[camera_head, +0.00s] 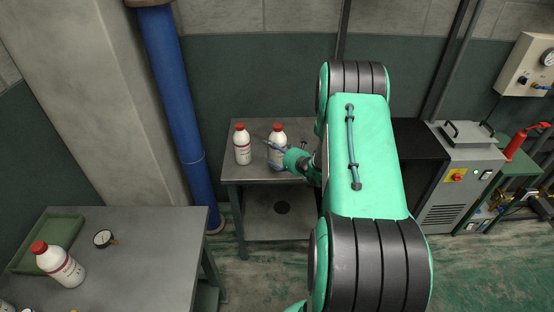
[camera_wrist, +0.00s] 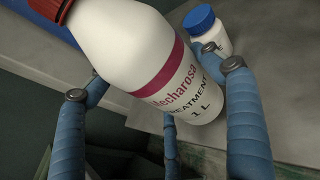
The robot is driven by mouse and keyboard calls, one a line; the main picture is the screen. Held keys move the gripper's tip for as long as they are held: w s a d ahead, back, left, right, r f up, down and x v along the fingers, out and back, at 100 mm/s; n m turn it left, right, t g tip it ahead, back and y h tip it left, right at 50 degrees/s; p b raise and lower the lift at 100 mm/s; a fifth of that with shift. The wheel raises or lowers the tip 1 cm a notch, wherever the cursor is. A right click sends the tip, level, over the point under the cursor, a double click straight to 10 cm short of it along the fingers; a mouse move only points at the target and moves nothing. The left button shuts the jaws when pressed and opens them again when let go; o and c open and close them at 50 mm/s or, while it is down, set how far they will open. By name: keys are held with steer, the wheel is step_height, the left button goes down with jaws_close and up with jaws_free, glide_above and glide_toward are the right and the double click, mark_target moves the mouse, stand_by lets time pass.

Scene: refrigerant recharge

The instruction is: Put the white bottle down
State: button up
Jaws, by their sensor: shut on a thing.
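The white bottle (camera_head: 278,137) with a red cap is at the small grey table (camera_head: 240,178) in the head view. My gripper (camera_head: 277,150) is around its body from the right. In the wrist view the bottle (camera_wrist: 150,55), with a red band and "TREATMENT 1 L" lettering, sits between the blue fingers of my gripper (camera_wrist: 155,82), which are shut on it. The bottle looks upright in the head view. I cannot tell whether its base touches the tabletop.
Another red-capped white bottle (camera_head: 242,146) stands just left on the same table. A blue-capped white jar (camera_wrist: 208,32) stands close by in the wrist view. A nearer table (camera_head: 150,260) holds a green tray (camera_head: 62,229), a bottle (camera_head: 62,266) and a gauge (camera_head: 103,238). A blue pipe (camera_head: 175,100) rises behind.

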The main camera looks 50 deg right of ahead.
mark_target(275, 153)
steer(key=shift+w+d, duration=0.9)
steer(key=shift+w, duration=0.2)
steer(key=shift+f+b, duration=0.6)
steer(key=shift+f, duration=1.1)
steer(key=shift+f, duration=0.15)
steer(key=o, duration=2)
steer(key=shift+a+f, duration=0.1)
steer(key=shift+c, duration=0.2)
steer(key=shift+s+r, duration=0.2)
steer(key=shift+s, duration=0.05)
steer(key=p+v, duration=0.2)
steer(key=v, duration=0.9)
steer(key=shift+s, duration=0.3)
steer(key=shift+r, duration=0.1)
